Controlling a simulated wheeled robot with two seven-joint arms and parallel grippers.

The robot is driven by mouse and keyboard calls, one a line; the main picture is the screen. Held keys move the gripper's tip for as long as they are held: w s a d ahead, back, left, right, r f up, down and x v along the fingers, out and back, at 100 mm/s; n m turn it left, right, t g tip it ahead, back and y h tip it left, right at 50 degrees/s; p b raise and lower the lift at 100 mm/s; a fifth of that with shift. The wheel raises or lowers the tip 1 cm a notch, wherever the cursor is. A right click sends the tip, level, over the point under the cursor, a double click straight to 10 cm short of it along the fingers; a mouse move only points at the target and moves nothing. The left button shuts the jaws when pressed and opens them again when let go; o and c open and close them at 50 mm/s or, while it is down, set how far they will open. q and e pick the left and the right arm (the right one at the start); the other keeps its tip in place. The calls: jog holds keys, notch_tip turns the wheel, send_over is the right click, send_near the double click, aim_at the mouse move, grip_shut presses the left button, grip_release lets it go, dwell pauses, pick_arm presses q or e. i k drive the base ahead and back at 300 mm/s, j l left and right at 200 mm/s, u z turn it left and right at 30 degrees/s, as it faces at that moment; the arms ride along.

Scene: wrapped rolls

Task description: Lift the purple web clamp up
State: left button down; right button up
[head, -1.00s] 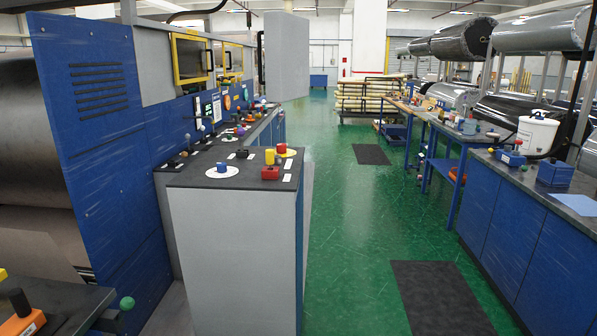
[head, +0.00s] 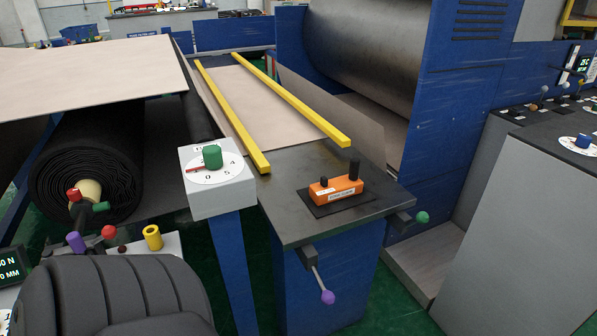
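A purple ball knob (head: 327,297) sits at the low end of a grey lever (head: 318,277). The lever slants down from a dark bracket at the front edge of the dark-topped blue stand (head: 258,208). I take this to be the purple web clamp; no readable label confirms it. A second purple knob (head: 75,241) shows at the lower left, beside the black roll. Neither of my grippers is in view.
A green-knobbed lever (head: 422,217) sticks out at the stand's right corner. An orange box (head: 336,190) and yellow bars (head: 290,97) lie on top.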

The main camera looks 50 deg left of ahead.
aim_at(327, 297)
jog(key=u, duration=1.2)
